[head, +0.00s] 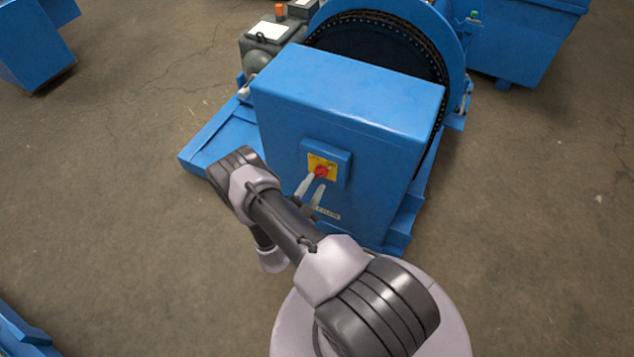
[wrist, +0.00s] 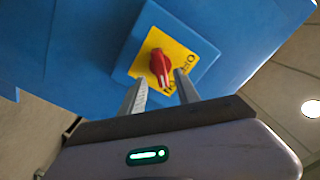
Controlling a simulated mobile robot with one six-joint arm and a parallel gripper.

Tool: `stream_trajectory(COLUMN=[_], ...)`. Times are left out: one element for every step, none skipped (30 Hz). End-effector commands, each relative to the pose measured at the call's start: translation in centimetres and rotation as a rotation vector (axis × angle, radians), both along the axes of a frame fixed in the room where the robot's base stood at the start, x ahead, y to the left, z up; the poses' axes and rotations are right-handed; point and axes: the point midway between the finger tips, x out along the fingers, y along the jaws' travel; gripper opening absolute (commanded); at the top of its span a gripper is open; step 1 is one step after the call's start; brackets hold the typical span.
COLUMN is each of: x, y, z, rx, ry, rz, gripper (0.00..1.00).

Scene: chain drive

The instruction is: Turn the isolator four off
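The isolator is a red rotary knob (head: 320,172) on a yellow plate (head: 315,161), set on a small blue box on the front of a large blue housing (head: 340,95). In the wrist view the red knob (wrist: 160,66) carries a white mark pointing down the picture, towards lettering on the yellow plate (wrist: 185,50) that is too small to read surely. My gripper (head: 316,181) is open and faces the knob. In the wrist view its two fingertips (wrist: 160,79) lie either side of the knob's lower end; I cannot tell whether they touch it.
A label (head: 328,214) below the isolator is partly hidden by my gripper. A large chain wheel (head: 375,40) stands behind the housing, with a grey motor (head: 270,38) at its left. Other blue machines stand at the back corners. The concrete floor right of the housing is clear.

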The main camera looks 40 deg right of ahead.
Motion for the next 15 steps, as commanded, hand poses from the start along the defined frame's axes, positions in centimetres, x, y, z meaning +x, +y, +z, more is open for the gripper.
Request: stream_trajectory(x=[0.3, 0.5, 0.7, 0.9, 1.0, 1.1, 1.1, 1.1, 1.2, 1.2, 1.2, 1.2, 1.2, 1.2, 1.2], y=[-0.9, -1.3, -1.7, -2.0, -2.3, -2.5, -2.6, -2.7, -2.7, -2.7, -2.7, -2.7, -2.7, -2.7, -2.7], z=[-0.3, -0.3, -0.2, -0.2, -0.1, -0.1, 0.0, 0.0, 0.0, 0.0, 0.1, 0.1, 0.1, 0.1, 0.1], rx=[0.0, 0.001, 0.001, 0.0, 0.0, 0.0, 0.0, 0.0, 0.0, 0.0, 0.0, 0.0, 0.0, 0.0, 0.0], ry=[-0.002, -0.002, -0.001, -0.001, -0.001, -0.001, -0.001, 0.0, 0.0, 0.0, 0.0, 0.0, 0.0, 0.0, 0.0], rz=[-0.004, -0.003, -0.002, -0.001, 0.0, 0.0, 0.0, 0.0, 0.001, 0.001, 0.001, 0.001, 0.001, 0.001, 0.001], gripper=[0.38, 0.38, 0.38, 0.38, 0.38, 0.38, 0.38, 0.38, 0.38, 0.38, 0.38, 0.38, 0.38, 0.38, 0.38])
